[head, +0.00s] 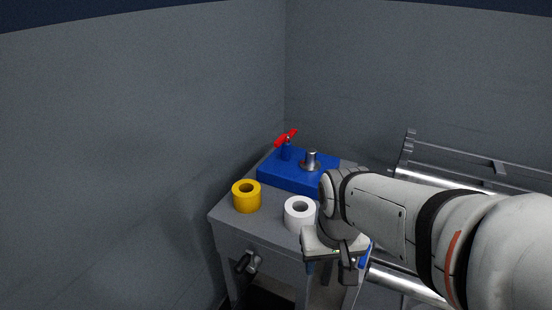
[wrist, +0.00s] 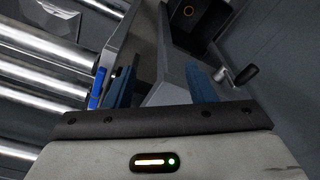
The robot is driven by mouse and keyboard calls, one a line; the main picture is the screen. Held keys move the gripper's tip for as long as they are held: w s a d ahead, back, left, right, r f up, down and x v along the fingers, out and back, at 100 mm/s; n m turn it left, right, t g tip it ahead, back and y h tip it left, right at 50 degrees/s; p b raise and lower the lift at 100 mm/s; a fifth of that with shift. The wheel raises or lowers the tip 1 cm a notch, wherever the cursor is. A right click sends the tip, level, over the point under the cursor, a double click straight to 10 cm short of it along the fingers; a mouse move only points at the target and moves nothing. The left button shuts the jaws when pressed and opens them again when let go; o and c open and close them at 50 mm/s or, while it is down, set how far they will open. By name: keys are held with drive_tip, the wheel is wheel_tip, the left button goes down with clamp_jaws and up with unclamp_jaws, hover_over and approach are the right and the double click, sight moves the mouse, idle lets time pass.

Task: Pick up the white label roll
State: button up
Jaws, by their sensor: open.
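The white label roll (head: 300,212) stands upright near the front edge of the grey cabinet top (head: 228,216), its hole facing up. My gripper (head: 330,270) is in front of and below it in the head view, with the wrist partly covering the roll's lower right side. In the wrist view my gripper (wrist: 160,88) shows two dark blue fingers spread apart with no roll between them. The white roll does not show in the wrist view.
A yellow roll (head: 246,196) stands left of the white one. Behind them is a blue block (head: 283,177) with a red handle (head: 286,138) and a metal post (head: 311,160). A crank (head: 248,262) sticks out of the cabinet front. Metal rollers (wrist: 40,75) lie to the right in the head view.

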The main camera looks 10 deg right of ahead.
sight(300, 215)
drive_tip(key=shift+o, duration=0.7)
drive_tip(key=shift+w+a+r+m+p, duration=0.2)
drive_tip(key=shift+w+a+r+p, duration=0.1)
drive_tip(key=shift+w+r+p, duration=0.15)
drive_tip(key=shift+w+a+r+m+p, duration=0.2)
drive_tip(key=shift+w+a+r, duration=0.15)
drive_tip(key=shift+w, duration=0.15)
drive_tip(key=o, duration=0.5)
drive_tip(key=w+r+m+p, duration=0.1)
drive_tip(key=w+p, duration=0.1)
drive_tip(key=w+m+p, duration=0.1)
drive_tip(key=w, duration=0.2)
drive_tip(key=w+r+m+p, duration=0.1)
drive_tip(key=w+p, duration=0.1)
drive_tip(key=w, duration=0.1)
drive_tip(key=shift+d+r+m+h+p, duration=0.1)
drive_tip(key=shift+r+m+h+p, duration=0.2)
drive_tip(key=shift+p, duration=0.05)
drive_tip(key=shift+c, duration=0.2)
drive_tip(key=o, duration=0.4)
drive_tip(key=w+f+m+p, duration=0.1)
drive_tip(key=w+m+p, duration=0.3)
drive_tip(key=w, duration=0.4)
drive_tip(key=shift+p, duration=0.35)
drive_tip(key=shift+w+f, duration=0.2)
drive_tip(key=shift+f, duration=1.15)
drive_tip(key=shift+w+f, duration=0.2)
drive_tip(key=shift+f, duration=1.15)
drive_tip(key=shift+w+f, duration=0.2)
drive_tip(key=shift+f, duration=1.15)
